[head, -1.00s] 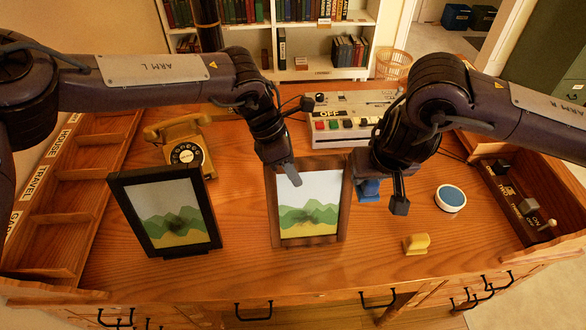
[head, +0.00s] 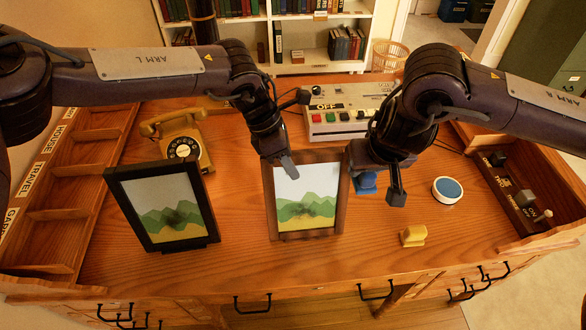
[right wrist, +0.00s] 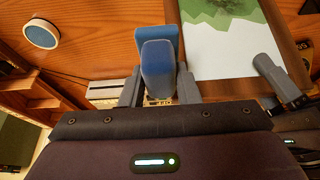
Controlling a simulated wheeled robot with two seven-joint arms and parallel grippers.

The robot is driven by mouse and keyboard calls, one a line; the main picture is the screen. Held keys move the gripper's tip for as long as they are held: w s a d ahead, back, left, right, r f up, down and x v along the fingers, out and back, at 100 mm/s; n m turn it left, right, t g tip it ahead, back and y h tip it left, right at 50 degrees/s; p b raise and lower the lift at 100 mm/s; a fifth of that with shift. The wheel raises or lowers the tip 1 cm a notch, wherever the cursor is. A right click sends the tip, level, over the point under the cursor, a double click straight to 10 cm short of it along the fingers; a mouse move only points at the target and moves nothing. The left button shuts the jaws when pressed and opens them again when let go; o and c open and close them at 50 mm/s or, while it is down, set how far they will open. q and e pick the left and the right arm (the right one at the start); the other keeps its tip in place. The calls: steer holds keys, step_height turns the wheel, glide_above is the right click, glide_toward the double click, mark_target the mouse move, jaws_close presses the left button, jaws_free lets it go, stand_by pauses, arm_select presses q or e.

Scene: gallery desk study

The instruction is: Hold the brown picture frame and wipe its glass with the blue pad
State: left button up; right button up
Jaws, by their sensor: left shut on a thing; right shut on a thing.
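The brown picture frame (head: 341,205) stands upright on the desk. Its glass shows green hills and a dark smudge (head: 305,208) low in the middle. My left gripper (head: 283,160) is shut on the frame's top edge; its finger also shows in the right wrist view (right wrist: 275,78). My right gripper (right wrist: 158,85) is shut on the blue pad (right wrist: 160,62), right of the frame in the head view. In the head view the pad (head: 366,183) is partly hidden by my right gripper. The pad is beside the glass, not over the smudge.
A black picture frame (head: 205,203) with a similar smudge stands to the left, before a yellow telephone (head: 192,145). A button console (head: 335,118) is behind. A round blue-topped tin (head: 447,190) and a yellow block (head: 413,236) lie to the right. The front desk middle is clear.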

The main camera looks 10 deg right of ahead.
steer(key=s+a+f+n+t+y, duration=0.1)
steer(key=s+a+f+n+y, duration=0.2)
steer(key=a+n, duration=0.5)
steer(key=s+a+f+n+t+y, duration=0.15)
steer(key=a+f+n, duration=0.25)
steer(key=a+n, duration=0.4)
steer(key=s+a+f+n+t+y, duration=0.1)
steer(key=s+a+f+n+y, duration=0.25)
steer(key=a+n, duration=0.45)
steer(key=s+d+f+m+t+h, duration=0.25)
steer(key=d+f+t, duration=0.25)
steer(key=d+t, duration=0.3)
steer(key=w+d+f+g, duration=0.1)
steer(key=w, duration=0.4)
steer(key=shift+w+d+f+y, duration=0.15)
steer(key=shift+w+f+y, duration=0.2)
steer(key=shift+y, duration=0.1)
steer(key=shift+w+f+g, duration=0.15)
steer(key=shift+w+g, duration=0.1)
steer(key=shift+w, duration=0.7)
steer(key=shift+d, duration=0.1)
